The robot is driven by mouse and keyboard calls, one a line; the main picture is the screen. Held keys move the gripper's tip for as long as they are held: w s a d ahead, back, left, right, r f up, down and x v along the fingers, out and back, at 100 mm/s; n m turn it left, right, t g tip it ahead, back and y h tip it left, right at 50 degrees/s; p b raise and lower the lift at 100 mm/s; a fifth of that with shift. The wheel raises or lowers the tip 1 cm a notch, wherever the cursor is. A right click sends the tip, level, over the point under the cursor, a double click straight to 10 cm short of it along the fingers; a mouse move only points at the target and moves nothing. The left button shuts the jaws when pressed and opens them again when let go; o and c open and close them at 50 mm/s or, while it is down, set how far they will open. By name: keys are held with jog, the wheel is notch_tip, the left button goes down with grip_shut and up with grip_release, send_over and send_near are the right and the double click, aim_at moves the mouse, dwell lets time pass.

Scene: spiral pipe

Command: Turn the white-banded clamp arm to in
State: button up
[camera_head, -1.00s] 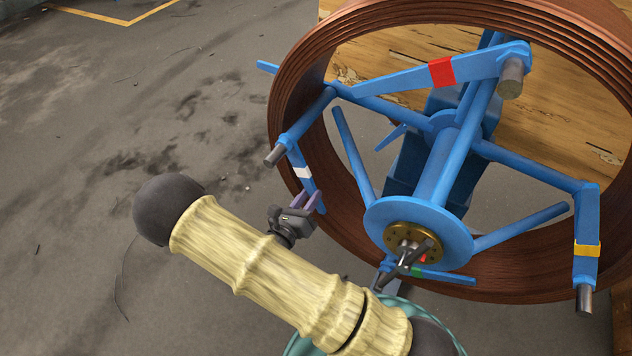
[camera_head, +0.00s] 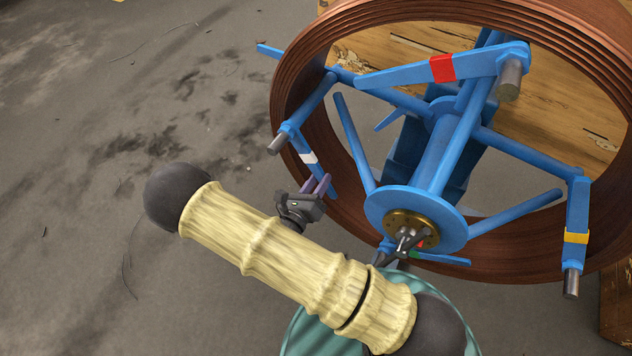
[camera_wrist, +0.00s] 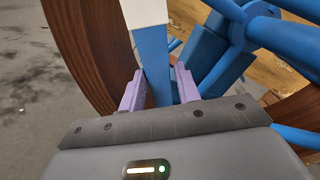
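The white-banded clamp arm (camera_head: 308,157) is a blue bar at the left of the reel, hanging down and right from beside a grey pin. Its free end lies in front of the copper coil's inner wall. My gripper (camera_head: 316,184) is at the lower part of this bar, below the white band. In the wrist view the bar (camera_wrist: 154,62) passes between the two purple fingers of my gripper (camera_wrist: 160,88), with the white band at the top edge. The fingers stand apart around the bar, with a narrow gap on the right side; contact on the left is unclear.
The copper coil (camera_head: 283,108) surrounds the blue reel. Red-banded (camera_head: 442,68), yellow-banded (camera_head: 576,237) and green-banded (camera_head: 440,258) clamp arms sit around it. The central hub disc (camera_head: 377,207) is right of my gripper. A wooden board stands behind. Floor to the left is clear.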

jog(key=shift+o, duration=1.3)
jog(key=shift+s, duration=0.1)
jog(key=p+v, duration=0.3)
jog(key=v, duration=1.4)
jog(key=shift+s+a+f, duration=0.1)
jog(key=shift+a+f, duration=0.05)
